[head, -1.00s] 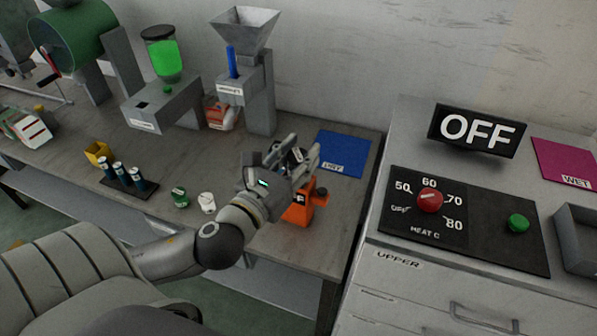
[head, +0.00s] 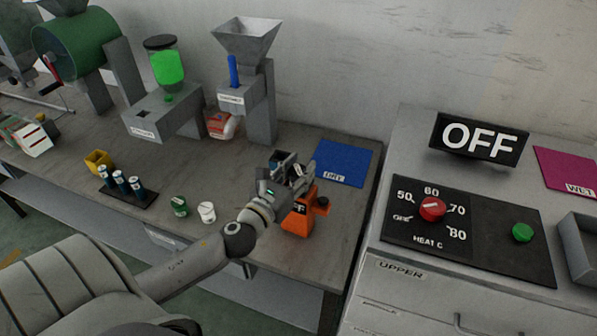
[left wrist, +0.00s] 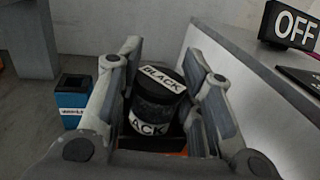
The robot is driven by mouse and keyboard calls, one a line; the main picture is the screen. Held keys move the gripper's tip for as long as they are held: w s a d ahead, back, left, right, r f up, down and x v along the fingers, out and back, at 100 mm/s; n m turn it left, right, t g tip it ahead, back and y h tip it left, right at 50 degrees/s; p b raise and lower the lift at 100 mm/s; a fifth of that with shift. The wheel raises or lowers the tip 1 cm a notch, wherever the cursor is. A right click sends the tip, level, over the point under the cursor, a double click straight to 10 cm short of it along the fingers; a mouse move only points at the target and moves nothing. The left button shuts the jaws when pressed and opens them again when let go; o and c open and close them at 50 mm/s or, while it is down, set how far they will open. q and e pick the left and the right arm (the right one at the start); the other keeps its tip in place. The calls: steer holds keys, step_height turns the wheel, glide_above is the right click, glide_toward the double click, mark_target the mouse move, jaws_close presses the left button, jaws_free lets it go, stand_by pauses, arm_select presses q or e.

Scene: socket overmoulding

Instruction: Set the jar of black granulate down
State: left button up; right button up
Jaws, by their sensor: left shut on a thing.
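The jar of black granulate (left wrist: 155,112) is a dark round jar with white "BLACK" labels. It sits between the two fingers of my left gripper (left wrist: 160,88) in the left wrist view, and the gripper is shut on it. In the head view my left gripper (head: 290,172) is over the right part of the bench, just above and behind an orange device (head: 298,222), and it largely hides the jar. Orange also shows below the jar in the left wrist view. I cannot tell whether the jar touches anything beneath it. My right gripper is not in view.
A blue DRY mat (head: 342,163) lies behind and right of the gripper. The hopper machine (head: 262,100) stands behind it. A white cup (head: 207,212) and a green can (head: 179,206) are to the left. The heater cabinet (head: 395,247) stands to the right.

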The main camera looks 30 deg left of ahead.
arm_select(q)
steer(key=shift+f, duration=0.15)
steer(key=shift+f, duration=0.2)
steer(key=o, duration=1)
steer(key=shift+r, duration=0.1)
steer(key=shift+r, duration=0.2)
steer(key=shift+s+f, duration=0.2)
steer(key=shift+s, duration=0.15)
steer(key=shift+s+d+r+b, duration=0.1)
steer(key=shift+s+b, duration=0.85)
steer(key=shift+s, duration=1.9)
steer(key=shift+s+d+r+b, duration=0.1)
steer(key=shift+s+b, duration=0.8)
steer(key=shift+s, duration=1.9)
